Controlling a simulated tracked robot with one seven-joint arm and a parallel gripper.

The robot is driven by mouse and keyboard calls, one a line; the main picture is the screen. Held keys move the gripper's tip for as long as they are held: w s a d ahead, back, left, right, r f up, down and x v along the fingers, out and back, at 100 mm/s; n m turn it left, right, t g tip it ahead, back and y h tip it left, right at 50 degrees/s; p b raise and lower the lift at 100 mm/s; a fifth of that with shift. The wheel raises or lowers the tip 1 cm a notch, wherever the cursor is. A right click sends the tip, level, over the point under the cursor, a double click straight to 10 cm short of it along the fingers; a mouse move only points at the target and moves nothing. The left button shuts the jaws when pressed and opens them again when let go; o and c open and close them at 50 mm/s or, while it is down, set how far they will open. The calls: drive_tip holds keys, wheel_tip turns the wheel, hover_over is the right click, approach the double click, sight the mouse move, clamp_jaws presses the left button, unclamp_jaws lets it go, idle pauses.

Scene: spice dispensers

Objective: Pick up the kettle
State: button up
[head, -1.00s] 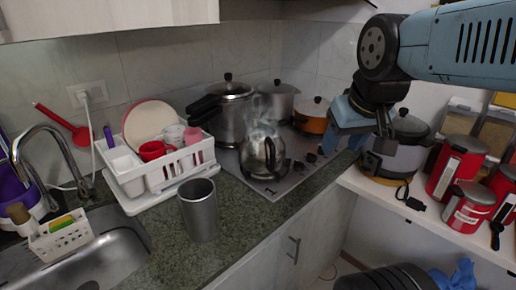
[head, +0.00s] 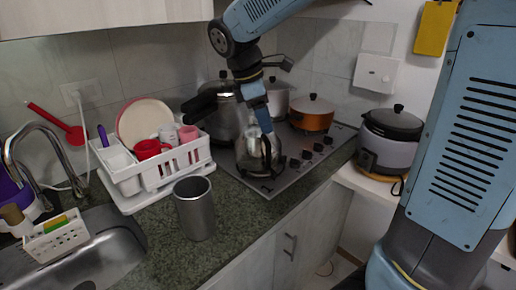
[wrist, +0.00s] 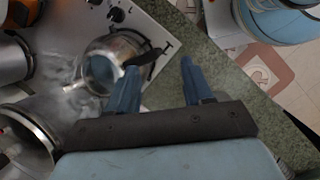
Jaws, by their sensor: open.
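The shiny metal kettle (head: 249,156) stands on the stovetop near its front edge, with steam around it. My gripper (head: 264,128) is above the kettle, pointing down, and hides part of it. In the wrist view the kettle (wrist: 103,68) is left of the fingers, and its black handle (wrist: 147,57) reaches into the space ahead of and between them. My gripper (wrist: 159,67) is open there, with its two blue fingers apart and nothing held. I cannot tell whether a finger touches the kettle.
A tall pressure cooker (head: 228,112) stands behind the kettle. An orange pot (head: 311,113) is at the back of the stovetop (head: 302,172). A white dish rack (head: 160,172) and a metal cup (head: 195,212) are to the left. A rice cooker (head: 386,150) is on the right.

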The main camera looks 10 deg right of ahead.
drive_tip(key=w+a+f+n, duration=0.1)
drive_tip(key=w+a+n, duration=0.1)
drive_tip(key=a, duration=0.1)
approach(270, 169)
drive_tip(key=shift+h, duration=0.4)
drive_tip(key=x, duration=0.4)
drive_tip(key=w+x, duration=0.1)
drive_tip(key=x, duration=0.2)
drive_tip(key=shift+w+d, duration=0.1)
drive_tip(key=shift+d, duration=0.25)
drive_tip(key=shift+r, duration=0.1)
clamp_jaws()
idle(0.8)
